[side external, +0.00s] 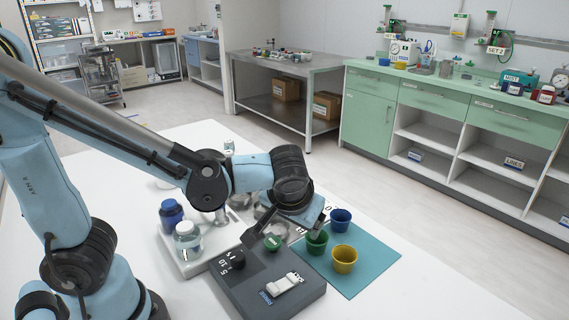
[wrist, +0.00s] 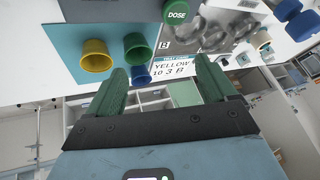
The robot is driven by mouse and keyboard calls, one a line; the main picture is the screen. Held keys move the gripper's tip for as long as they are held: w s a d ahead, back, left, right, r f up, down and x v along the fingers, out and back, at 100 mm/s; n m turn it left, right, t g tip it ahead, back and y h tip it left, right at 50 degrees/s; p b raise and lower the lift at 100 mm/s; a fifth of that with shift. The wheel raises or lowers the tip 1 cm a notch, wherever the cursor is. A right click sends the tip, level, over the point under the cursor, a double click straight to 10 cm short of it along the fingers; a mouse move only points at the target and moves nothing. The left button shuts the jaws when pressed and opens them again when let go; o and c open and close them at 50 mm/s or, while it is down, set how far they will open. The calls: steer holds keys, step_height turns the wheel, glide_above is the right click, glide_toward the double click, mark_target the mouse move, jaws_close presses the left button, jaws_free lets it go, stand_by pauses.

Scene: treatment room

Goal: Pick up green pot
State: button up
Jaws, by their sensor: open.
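The green pot (side external: 316,243) stands on the teal mat (side external: 371,264), partly behind my gripper in the side view. A yellow pot (side external: 344,260) and a blue pot (side external: 341,220) stand close to it on the same mat. My gripper (wrist: 160,70) is open and empty, with its two green fingers apart. In the wrist view, the green pot (wrist: 137,48) shows beyond the fingertips, closer to the left finger. The yellow pot (wrist: 97,57) lies to its left, and the blue pot (wrist: 141,75) is partly hidden by the left finger.
A dark device (side external: 250,290) with a green DOSE button (side external: 272,243) sits beside the mat. A printed card (wrist: 173,66) reads YELLOW. The mat's front right part is clear.

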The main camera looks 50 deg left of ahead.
mark_target(318, 247)
steer(key=d+f+n+y, duration=0.1)
steer(key=d+n, duration=0.1)
steer(key=d+n+t+y, duration=0.1)
steer(key=d+n+y, duration=0.1)
steer(key=d, duration=0.1)
steer(key=w+d+f+n+y, duration=0.1)
steer(key=d+n, duration=0.1)
steer(key=d, duration=0.1)
steer(key=shift+d+f+t+y, duration=0.1)
steer(key=shift+f+t+y, duration=0.25)
steer(key=shift+t+y, duration=0.05)
steer(key=shift+n+y, duration=0.4)
steer(key=shift+n, duration=0.1)
steer(key=x, duration=0.6)
steer(key=shift+d+f, duration=0.2)
steer(key=shift+f, duration=0.15)
steer(key=shift+x, duration=2.65)
steer(key=shift+w+d+f, duration=0.1)
steer(key=shift+d+f, duration=0.05)
steer(key=shift+d, duration=0.1)
steer(key=c, duration=1.1)
